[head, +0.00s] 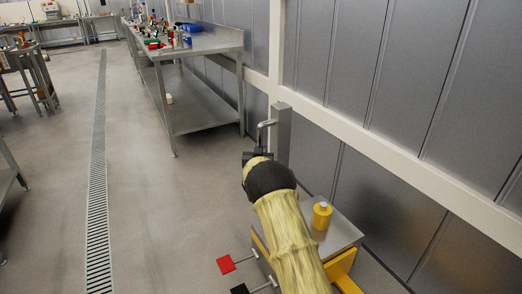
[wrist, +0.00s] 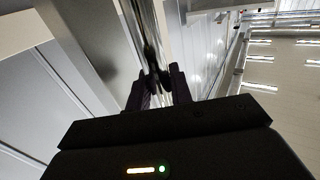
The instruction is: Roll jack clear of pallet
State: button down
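A low wheeled unit with a grey top (head: 340,232), yellow sides and an upright grey steel post (head: 283,135) stands by the wall; I take it to be the jack. A bent metal handle (head: 267,123) sticks out from its post. My gripper (head: 256,155) is at the lower end of this handle, ahead of my arm. In the wrist view, the two dark fingers of my gripper (wrist: 158,88) stand apart, with a shiny metal bar (wrist: 142,25) running between them. I cannot tell whether they press on it. No pallet can be made out.
A yellow canister (head: 321,216) stands on the grey top. A red pedal (head: 226,264) and a black pedal (head: 240,289) stick out at left. A steel workbench (head: 200,45) stands ahead along the panelled wall. The floor (head: 150,215) to the left is open, with a long drain grate (head: 97,190).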

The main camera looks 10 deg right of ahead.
jog(key=c, duration=1.5)
grip_release()
jog(key=shift+o, duration=1)
jog(key=shift+w+d, duration=0.1)
jog(key=p+v, duration=0.2)
jog(key=v, duration=1.5)
jog(key=shift+s+a, duration=0.2)
jog(key=shift+s, duration=0.05)
